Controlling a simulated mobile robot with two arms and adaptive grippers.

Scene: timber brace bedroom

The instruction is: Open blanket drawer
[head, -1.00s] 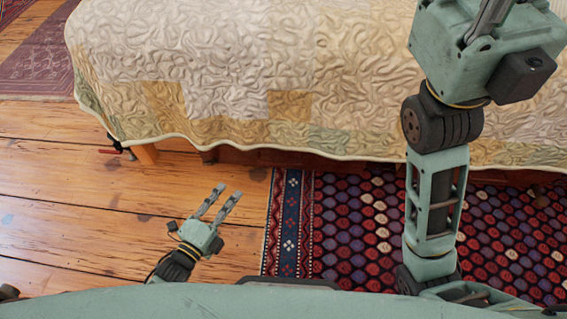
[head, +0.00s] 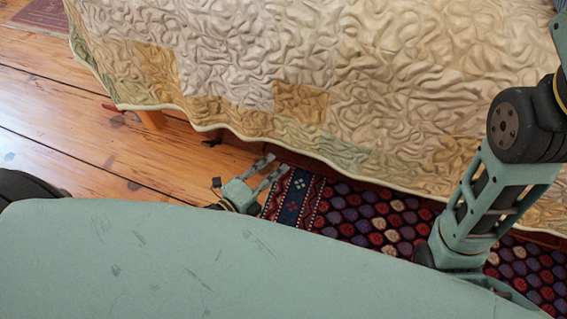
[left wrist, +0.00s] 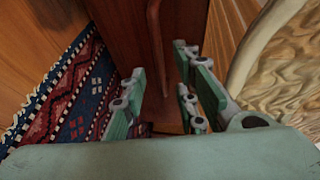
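The blanket drawer is a red-brown wooden front (left wrist: 118,30) under the bed in the left wrist view. A long, slim bar of like wood (left wrist: 154,45), apparently its handle, runs along it. My left gripper (left wrist: 162,72) is open, its fingers on either side of the bar's line; I cannot tell whether they touch it. In the head view the left gripper (head: 277,165) is low beside the bed, at the rug's edge, its two fingers apart. The quilt hides most of the drawer there. My right arm shows at the right, but its gripper is out of view.
The quilt (head: 230,60) covers the bed and hangs over its side. A patterned rug (head: 370,215) lies on the plank floor (head: 70,150) along the bed. A bed leg (head: 151,120) shows at the left.

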